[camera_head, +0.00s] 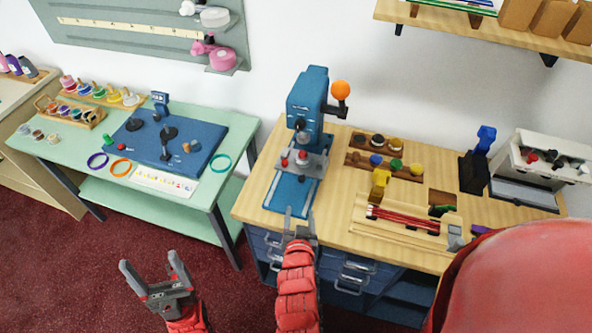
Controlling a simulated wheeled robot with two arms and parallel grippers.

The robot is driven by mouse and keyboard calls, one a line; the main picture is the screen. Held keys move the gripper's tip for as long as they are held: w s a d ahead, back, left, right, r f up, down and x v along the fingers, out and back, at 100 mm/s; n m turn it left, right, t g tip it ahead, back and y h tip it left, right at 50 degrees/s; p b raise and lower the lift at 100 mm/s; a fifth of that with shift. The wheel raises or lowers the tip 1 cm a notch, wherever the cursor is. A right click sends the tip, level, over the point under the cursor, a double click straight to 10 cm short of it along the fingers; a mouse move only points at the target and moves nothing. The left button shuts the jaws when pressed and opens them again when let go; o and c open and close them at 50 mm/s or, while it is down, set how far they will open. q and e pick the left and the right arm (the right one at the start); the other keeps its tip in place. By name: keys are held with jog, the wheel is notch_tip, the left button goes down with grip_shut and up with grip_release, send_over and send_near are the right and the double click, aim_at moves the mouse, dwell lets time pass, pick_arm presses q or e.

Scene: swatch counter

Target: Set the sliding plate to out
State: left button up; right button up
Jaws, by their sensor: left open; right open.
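A blue press (307,98) with an orange ball on its lever stands at the left end of the wooden counter. Its grey sliding plate (314,166) lies under the press head, above the blue base (290,194), and bears small red and light parts. I cannot tell how far out the plate sits. My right gripper (299,218) is open and empty, in front of the press base near the counter's front edge, and appears apart from the plate. My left gripper (151,268) is open and empty over the red floor, well left of the press.
The wooden counter (340,207) also holds a rack of coloured knobs (388,142), a wooden tray with red rods (402,219) and a white machine (540,160). A green table (205,215) stands left, with a gap between. Drawers (350,275) lie below the counter.

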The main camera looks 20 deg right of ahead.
jog(key=p, duration=0.3)
send_near(301, 181)
jog(key=x, duration=0.4)
jog(key=shift+d+r, duration=0.15)
jog(key=x, duration=0.5)
jog(key=shift+w+f+b, duration=0.3)
jog(key=shift+b, duration=0.05)
grip_shut()
dwell(0.8)
